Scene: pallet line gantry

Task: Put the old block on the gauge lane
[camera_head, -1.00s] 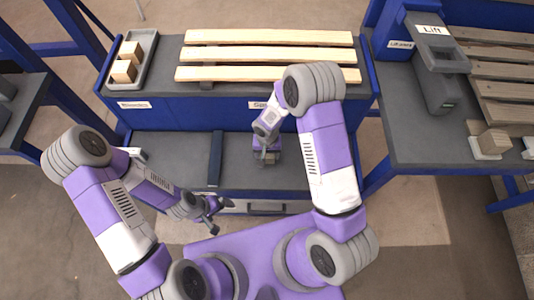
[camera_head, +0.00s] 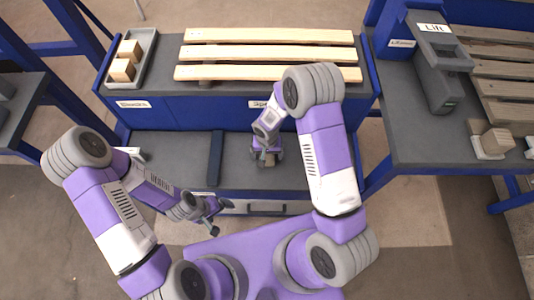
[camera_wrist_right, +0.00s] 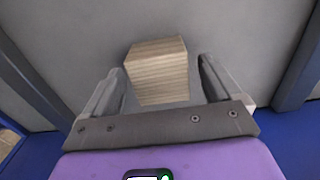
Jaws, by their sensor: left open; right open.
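A weathered wooden block (camera_wrist_right: 157,70) lies on a grey surface in the right wrist view. My right gripper (camera_wrist_right: 162,66) is open, with a finger on each side of this block and gaps beside it. In the head view my right gripper (camera_head: 267,157) is low over the lower grey shelf (camera_head: 176,150), right of a blue divider (camera_head: 215,158), and largely hides the block. My left gripper (camera_head: 213,217) is open and empty in front of the shelf's edge. I cannot read which lane is the gauge lane; labels there are partly hidden.
Two pale blocks (camera_head: 123,70) stand in a grey tray (camera_head: 147,62) at the upper left. Pale slats (camera_head: 265,54) lie on the upper deck. Another block (camera_head: 497,141) sits on a white pad on the right bench (camera_head: 420,140), near a grey lift device (camera_head: 435,75).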

